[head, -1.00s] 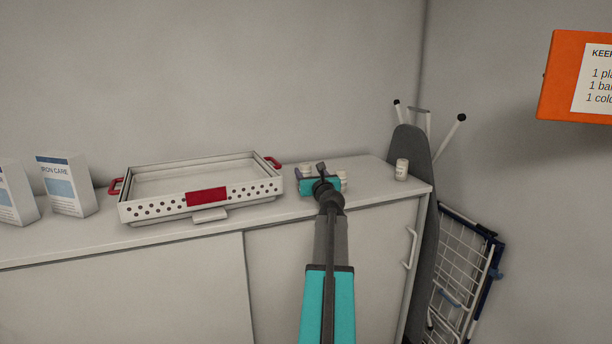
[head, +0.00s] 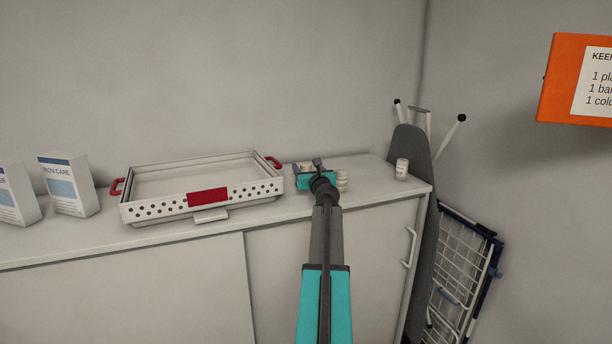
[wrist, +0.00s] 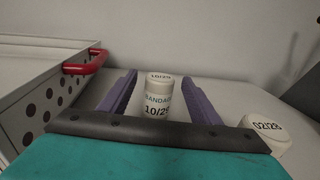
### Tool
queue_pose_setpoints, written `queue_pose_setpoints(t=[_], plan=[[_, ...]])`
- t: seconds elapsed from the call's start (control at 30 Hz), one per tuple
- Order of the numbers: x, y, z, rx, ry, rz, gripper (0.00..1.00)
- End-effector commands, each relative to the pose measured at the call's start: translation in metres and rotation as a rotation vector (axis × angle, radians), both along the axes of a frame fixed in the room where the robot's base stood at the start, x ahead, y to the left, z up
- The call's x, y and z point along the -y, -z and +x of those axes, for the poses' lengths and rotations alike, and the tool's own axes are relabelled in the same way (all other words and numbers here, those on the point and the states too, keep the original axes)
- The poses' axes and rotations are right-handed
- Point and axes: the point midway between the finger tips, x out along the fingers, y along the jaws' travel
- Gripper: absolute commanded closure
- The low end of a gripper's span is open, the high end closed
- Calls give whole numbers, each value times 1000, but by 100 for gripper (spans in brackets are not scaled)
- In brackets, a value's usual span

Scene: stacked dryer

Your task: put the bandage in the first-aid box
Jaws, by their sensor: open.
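A white cylindrical roll labelled BANDAGE 10/29 (wrist: 158,100) stands upright on the cabinet top in the wrist view. My gripper (wrist: 159,80) is open, with one purple finger on each side of this roll. I cannot tell whether either finger touches it. In the head view my gripper (head: 316,168) is low over the cabinet top and hides most of that roll. The open white container with red handles and a red front panel (head: 165,209), which looks like the first-aid box, stands left of my gripper. Its inside looks empty.
A second white roll, dated 02/2-something (wrist: 268,132), stands just right of my gripper. Another small white cylinder (head: 402,169) stands near the cabinet's right end. Iron-care boxes (head: 68,186) stand at left. An orange panel with a printed list (head: 577,80) is on the right wall.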

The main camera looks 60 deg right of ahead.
Motion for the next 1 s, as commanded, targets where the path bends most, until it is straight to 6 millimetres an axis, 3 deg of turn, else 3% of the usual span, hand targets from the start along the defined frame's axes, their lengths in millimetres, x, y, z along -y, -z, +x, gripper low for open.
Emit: queue_pose_setpoints(t=[0.2, 0.5, 1.0], plan=[[0, 0, 0, 0, 0, 0, 43], [0, 0, -1, 0, 1, 0, 90], [1, -12, -1, 1, 0, -2, 90]])
